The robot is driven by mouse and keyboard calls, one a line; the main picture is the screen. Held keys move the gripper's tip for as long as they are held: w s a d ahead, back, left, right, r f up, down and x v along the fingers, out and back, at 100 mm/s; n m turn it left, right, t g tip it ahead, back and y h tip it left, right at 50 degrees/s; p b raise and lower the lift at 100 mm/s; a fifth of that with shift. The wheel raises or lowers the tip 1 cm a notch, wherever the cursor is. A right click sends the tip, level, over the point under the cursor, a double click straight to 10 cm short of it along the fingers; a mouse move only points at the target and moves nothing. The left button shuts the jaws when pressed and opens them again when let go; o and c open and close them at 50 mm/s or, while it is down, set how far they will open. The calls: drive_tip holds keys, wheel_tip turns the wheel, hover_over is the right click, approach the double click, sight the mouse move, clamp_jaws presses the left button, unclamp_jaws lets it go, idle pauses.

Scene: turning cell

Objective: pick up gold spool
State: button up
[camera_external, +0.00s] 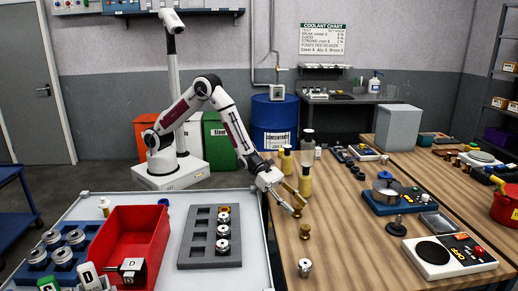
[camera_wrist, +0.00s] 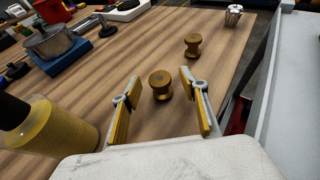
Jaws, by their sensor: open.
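A gold spool (camera_wrist: 160,84) stands upright on the wooden table in the wrist view, between and just beyond the tips of my open fingers. My gripper (camera_wrist: 160,97) is empty, with one finger on each side of it. In the external view my gripper (camera_external: 292,205) points down at the table's left part, where this spool (camera_external: 297,211) is partly hidden by the fingers. A second gold spool (camera_external: 305,231) stands nearer the front and also shows farther off in the wrist view (camera_wrist: 192,45). I cannot tell whether the fingers touch the nearer spool.
A yellow bottle (camera_wrist: 55,125) with a dark top stands close to the left of my gripper in the wrist view. A silver spool (camera_external: 305,267) stands near the table's front. The grey rack (camera_external: 195,245) and red bin (camera_external: 113,235) are to the left. Blue scale (camera_external: 390,203) is to the right.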

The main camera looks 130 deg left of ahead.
drive_tip(key=shift+x, duration=0.95)
drive_tip(key=shift+c, duration=0.4)
drive_tip(key=c, duration=1.1)
